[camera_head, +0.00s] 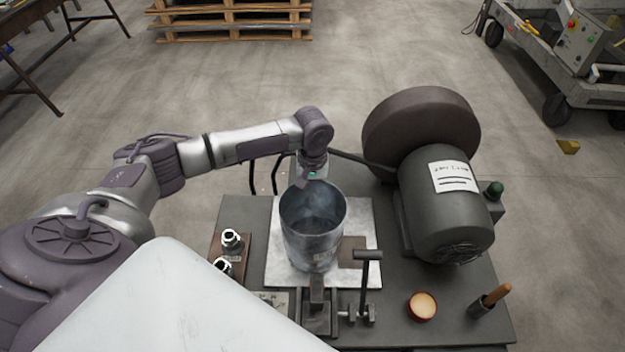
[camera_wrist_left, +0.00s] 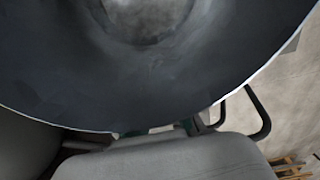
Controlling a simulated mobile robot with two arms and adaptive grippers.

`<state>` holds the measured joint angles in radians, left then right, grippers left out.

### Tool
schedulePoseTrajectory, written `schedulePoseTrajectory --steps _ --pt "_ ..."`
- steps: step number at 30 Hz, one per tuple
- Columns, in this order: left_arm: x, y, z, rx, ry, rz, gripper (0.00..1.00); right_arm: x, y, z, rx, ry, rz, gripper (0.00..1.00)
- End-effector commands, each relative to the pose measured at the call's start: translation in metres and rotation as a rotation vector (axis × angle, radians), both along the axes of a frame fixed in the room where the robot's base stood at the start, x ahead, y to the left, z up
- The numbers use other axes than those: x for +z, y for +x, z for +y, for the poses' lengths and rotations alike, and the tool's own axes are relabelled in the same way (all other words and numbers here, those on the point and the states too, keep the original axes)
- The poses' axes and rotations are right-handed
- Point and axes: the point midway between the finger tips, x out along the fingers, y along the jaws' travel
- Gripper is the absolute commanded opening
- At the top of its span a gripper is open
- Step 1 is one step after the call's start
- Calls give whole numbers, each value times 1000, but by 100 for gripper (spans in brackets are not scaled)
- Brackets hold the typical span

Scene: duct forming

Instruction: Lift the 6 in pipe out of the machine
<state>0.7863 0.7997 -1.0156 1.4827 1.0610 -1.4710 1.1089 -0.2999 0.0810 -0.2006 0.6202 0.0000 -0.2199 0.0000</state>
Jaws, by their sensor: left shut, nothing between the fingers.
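The pipe (camera_head: 312,233) is an open grey metal cylinder standing upright on a pale plate (camera_head: 275,275) of the machine. In the left wrist view its curved wall and pale rim (camera_wrist_left: 150,85) fill the upper part. My left gripper (camera_head: 308,184) is at the far rim of the pipe, pointing down, shut and with nothing held. Its fingertips are hard to make out, and I cannot tell whether they touch the pipe. My right gripper is not in view.
A dark motor (camera_head: 440,215) and large round housing (camera_head: 385,130) stand right of the pipe. A T-handled clamp (camera_head: 368,280) is close in front. A small red-rimmed cup (camera_head: 422,306) and a wooden-handled tool (camera_head: 490,300) sit front right. Two white-topped fittings (camera_head: 231,240) are at left.

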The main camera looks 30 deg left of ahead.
Motion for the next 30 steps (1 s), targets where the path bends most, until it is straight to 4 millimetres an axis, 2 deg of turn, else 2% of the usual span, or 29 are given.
schedulePoseTrajectory --steps 10,14,17,24,30 --pt "-1 -1 -1 -1 -1 0 0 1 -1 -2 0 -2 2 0" --pt "8 -1 -1 -1 -2 -1 0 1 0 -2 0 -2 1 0" --pt "23 0 -1 -2 -1 -4 0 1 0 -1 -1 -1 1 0" --pt "75 0 -1 -1 -1 -4 0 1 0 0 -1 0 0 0" --pt "107 0 -1 0 -2 -3 0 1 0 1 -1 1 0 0"
